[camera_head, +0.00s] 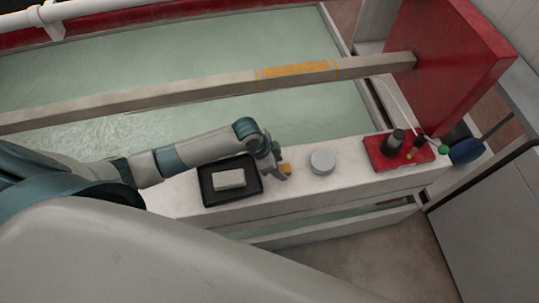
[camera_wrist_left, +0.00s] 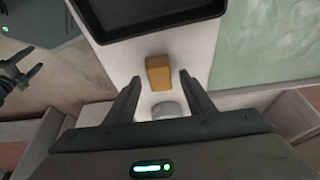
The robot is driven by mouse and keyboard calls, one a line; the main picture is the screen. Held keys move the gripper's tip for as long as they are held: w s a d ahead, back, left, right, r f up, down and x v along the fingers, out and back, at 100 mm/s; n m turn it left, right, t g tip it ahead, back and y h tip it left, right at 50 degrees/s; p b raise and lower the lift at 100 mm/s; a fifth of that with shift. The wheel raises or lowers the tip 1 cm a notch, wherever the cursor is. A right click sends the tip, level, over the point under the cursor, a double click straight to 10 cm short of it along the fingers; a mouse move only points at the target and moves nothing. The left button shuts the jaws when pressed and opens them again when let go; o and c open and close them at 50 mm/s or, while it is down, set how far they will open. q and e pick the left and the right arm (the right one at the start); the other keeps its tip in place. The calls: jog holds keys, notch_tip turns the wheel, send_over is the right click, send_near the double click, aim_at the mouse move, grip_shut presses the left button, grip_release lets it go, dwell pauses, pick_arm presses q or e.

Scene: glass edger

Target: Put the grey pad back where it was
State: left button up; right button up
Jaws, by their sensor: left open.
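The grey pad, a pale rectangular block (camera_head: 229,180), lies in a black shallow tray (camera_head: 208,199) on the white ledge. The tray's edge also shows at the top of the left wrist view (camera_wrist_left: 150,28); the grey pad does not show there. My left gripper (camera_head: 279,167) is over the ledge just right of the tray, open. A yellow-orange block (camera_head: 286,169) is close to its fingertips. In the left wrist view this block (camera_wrist_left: 158,73) appears between and slightly beyond the open fingers (camera_wrist_left: 160,78). My right gripper (camera_wrist_left: 34,60) shows at the left edge, fingers apart.
A round grey disc (camera_head: 322,161) stands on the ledge right of the yellow block. A red tray (camera_head: 376,155) with a dark knob-like part and small items is farther right. A long beam (camera_head: 200,91) crosses the water tank (camera_head: 200,60) behind the ledge.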

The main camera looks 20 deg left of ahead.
pick_arm(q)
jog(key=b+v, duration=0.1)
jog(key=v, duration=0.9)
jog(key=shift+r, duration=0.35)
jog(key=shift+s+a, duration=0.1)
jog(key=shift+s, duration=0.05)
